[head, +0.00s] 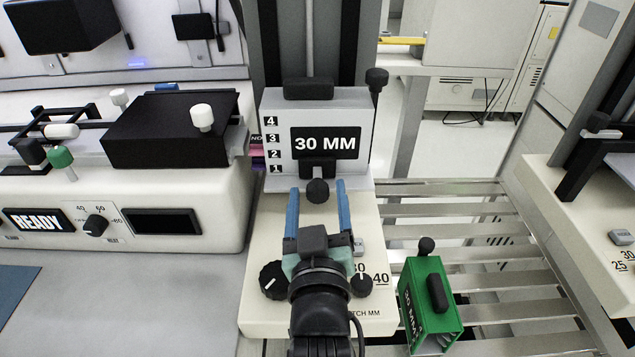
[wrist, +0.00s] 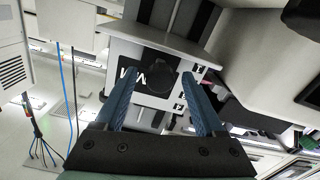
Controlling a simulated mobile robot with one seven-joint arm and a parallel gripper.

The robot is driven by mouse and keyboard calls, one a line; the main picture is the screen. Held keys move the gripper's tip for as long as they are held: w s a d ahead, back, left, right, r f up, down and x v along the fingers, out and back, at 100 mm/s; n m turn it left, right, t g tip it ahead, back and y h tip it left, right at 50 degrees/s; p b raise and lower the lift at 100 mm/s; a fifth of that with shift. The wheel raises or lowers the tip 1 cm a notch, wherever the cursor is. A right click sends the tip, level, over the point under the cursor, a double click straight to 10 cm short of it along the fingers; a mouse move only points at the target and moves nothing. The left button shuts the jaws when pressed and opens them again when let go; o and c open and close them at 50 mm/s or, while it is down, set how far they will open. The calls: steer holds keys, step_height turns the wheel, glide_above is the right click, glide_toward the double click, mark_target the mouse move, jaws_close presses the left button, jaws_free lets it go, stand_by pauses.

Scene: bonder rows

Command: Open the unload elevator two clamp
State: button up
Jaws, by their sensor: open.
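The elevator (head: 315,125) is a grey block marked "30 MM" with a column of numbers 1 to 4, on a cream base. A black ball knob (head: 318,190) sticks out from a dark bracket at its lower front; it also shows in the wrist view (wrist: 161,85). A black-knobbed lever (head: 377,78) stands upright at its right edge. No label tells which of these is the clamp. My gripper (head: 317,187) is open with blue fingers; in the wrist view the fingers (wrist: 158,88) lie either side of the ball knob, with gaps visible. Contact cannot be told.
A green 30 MM magazine (head: 430,305) with a black handle stands on the slatted rack (head: 460,210) at right. Dark dials (head: 273,280) sit on the base beside my wrist. A cream machine with a READY display (head: 38,220) stands at left.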

steer(key=shift+w, duration=1.4)
jaws_close()
stand_by(0.5)
